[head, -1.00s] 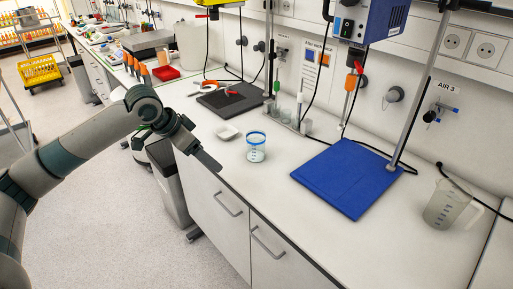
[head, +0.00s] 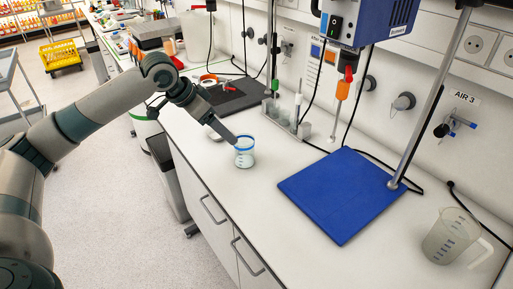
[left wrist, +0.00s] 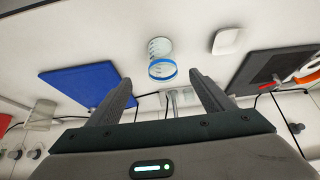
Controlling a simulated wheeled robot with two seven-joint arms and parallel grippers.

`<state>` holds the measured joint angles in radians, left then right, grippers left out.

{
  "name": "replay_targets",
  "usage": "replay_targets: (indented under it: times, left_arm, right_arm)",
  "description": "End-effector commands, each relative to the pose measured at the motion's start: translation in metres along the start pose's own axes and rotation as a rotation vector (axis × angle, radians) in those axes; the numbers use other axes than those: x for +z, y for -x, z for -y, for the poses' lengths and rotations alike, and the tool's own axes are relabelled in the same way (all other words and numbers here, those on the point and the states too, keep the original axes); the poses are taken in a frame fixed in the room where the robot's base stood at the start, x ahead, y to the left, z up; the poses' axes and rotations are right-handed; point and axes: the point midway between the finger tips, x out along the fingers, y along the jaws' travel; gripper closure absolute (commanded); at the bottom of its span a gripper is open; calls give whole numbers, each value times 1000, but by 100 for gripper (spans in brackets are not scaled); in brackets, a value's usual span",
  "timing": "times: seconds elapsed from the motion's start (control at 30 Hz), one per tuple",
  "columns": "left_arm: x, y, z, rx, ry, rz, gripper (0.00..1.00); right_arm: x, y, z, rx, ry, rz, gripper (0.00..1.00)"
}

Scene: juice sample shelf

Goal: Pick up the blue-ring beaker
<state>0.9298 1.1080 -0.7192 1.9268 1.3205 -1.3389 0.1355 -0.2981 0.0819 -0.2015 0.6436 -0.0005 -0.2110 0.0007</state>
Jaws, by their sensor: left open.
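The blue-ring beaker (head: 244,153) is a small clear beaker with a blue ring at its rim, standing upright on the white bench. It also shows in the left wrist view (left wrist: 161,58), ahead of and between my fingers. My left gripper (head: 229,137) is just to the left of the beaker in the head view, close to its rim. In the left wrist view my left gripper (left wrist: 162,90) has its two fingers wide apart with nothing between the tips. Whether a finger touches the beaker I cannot tell. My right gripper is not in view.
A blue mat (head: 342,193) lies right of the beaker. A measuring jug (head: 452,236) stands far right. A white dish (left wrist: 229,40) is near the beaker, partly behind my gripper in the head view. A rack (head: 287,120) and stand poles are behind. The bench front edge is close.

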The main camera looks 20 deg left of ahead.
Motion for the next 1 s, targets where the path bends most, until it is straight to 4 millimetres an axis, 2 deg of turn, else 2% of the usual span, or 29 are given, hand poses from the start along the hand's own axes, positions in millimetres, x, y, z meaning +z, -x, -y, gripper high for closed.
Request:
replay_targets:
  times: [0.27,0.57,0.77,1.0]
  left_arm:
    - [0,0,0,0,0,0,26]
    - [0,-3,0,1,0,1,26]
    - [0,-23,-1,3,0,2,26]
    - [-1,-65,-1,3,1,3,26]
  right_arm:
    - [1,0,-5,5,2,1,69]
    - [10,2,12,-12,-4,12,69]
    - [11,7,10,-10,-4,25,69]
    - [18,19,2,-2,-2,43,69]
